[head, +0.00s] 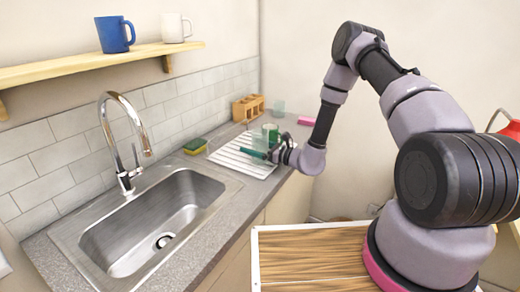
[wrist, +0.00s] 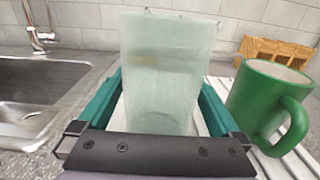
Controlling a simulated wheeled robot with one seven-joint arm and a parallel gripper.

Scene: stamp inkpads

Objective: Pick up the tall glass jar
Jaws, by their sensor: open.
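The tall glass jar (wrist: 168,70) is pale, frosted and see-through. In the wrist view it stands upright in the middle, between the two teal fingers of my gripper (wrist: 160,112). The fingers are open, one on each side of the jar; I cannot tell whether either touches it. In the head view my gripper (head: 262,153) is at the drying rack beside the sink, and the jar there is small and partly hidden by the gripper and other items.
A green mug (wrist: 262,98) stands close to the right of the right finger, its handle facing me. The white ribbed rack (head: 228,157) lies underneath. A wooden holder (head: 247,108) and a pink block (head: 307,121) are behind. The sink (head: 160,215) and faucet (head: 125,175) are to the left.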

